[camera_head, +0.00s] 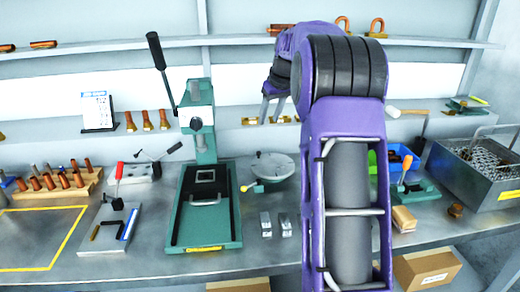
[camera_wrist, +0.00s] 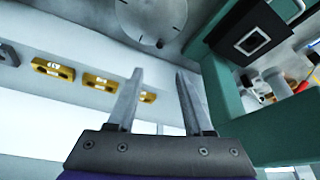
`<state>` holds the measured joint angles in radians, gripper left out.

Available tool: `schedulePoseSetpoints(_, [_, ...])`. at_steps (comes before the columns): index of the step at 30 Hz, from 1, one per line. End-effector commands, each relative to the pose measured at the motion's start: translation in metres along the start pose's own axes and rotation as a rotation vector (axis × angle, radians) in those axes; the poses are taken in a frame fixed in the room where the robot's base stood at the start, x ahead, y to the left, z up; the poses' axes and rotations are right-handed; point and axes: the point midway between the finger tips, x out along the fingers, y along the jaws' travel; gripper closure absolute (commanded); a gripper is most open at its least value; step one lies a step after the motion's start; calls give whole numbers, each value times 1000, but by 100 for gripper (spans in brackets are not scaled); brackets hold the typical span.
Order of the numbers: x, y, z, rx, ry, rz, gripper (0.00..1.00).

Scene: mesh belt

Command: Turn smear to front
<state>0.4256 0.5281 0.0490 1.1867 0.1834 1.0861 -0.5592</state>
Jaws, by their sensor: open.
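I cannot make out a smear on any object in either view. My gripper (camera_wrist: 158,76) is open and empty in the wrist view, with two straight grey fingers apart. In the head view my gripper (camera_head: 274,108) is partly hidden by my purple arm, high in front of the back ledge. A round grey disc (camera_head: 265,166) with dark marks stands on the bench right of the green press (camera_head: 208,215). The disc also shows at the top of the wrist view (camera_wrist: 150,16), beyond the fingertips and apart from them.
Left on the bench are a wooden rack (camera_head: 55,186) with copper-coloured pieces and a red-handled clamp (camera_head: 112,215). Two small metal blocks (camera_head: 266,224) lie before the disc. At right are a blue bin (camera_head: 405,158) and a mesh-belt unit (camera_head: 465,180). My arm hides part of the bench.

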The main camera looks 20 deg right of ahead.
Motion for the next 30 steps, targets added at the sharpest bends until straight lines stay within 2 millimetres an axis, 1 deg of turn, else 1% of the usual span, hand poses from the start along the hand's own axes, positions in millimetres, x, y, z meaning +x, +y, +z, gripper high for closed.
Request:
schedulePoseSetpoints(1, [13,0,2,0,-5,-2,49])
schedulePoseSetpoints(12, [93,0,2,0,-5,0,49])
schedulePoseSetpoints(18, [130,0,2,1,-3,1,49])
schedulePoseSetpoints(24, [150,0,1,0,-2,2,49])
schedulePoseSetpoints(30, [154,0,0,0,-1,2,49])
